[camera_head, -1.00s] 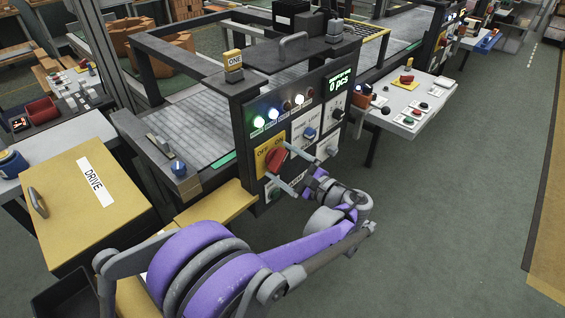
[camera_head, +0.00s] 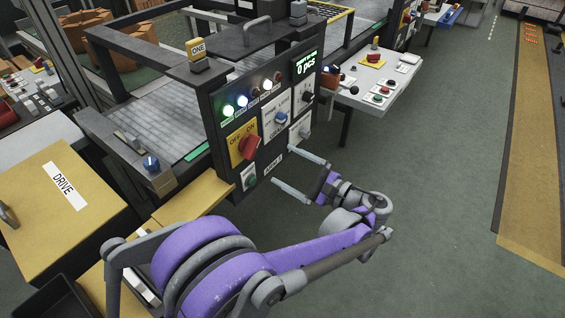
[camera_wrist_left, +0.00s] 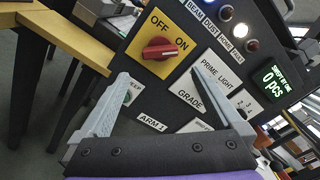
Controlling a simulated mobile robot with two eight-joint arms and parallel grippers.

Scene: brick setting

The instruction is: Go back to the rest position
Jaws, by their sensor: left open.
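My left gripper (camera_head: 282,166) is open and empty, in front of the dark control panel (camera_head: 222,158). Its two grey fingers point toward the panel and stand apart from the red rotary switch (camera_head: 249,147). The switch sits on a yellow OFF/ON plate (camera_head: 236,150). In the left wrist view the open fingers (camera_wrist_left: 160,73) frame the lower panel, with the red switch (camera_wrist_left: 159,50) beyond them and nothing between them. My right gripper is not in view.
The panel has lit lamps (camera_head: 242,101), a display reading 0 pcs (camera_head: 306,66) and a grey GRADE selector (camera_head: 281,118). A yellow DRIVE box (camera_head: 95,215) stands at left. A white side table (camera_head: 370,86) stands behind. Green floor (camera_head: 440,180) at right is open.

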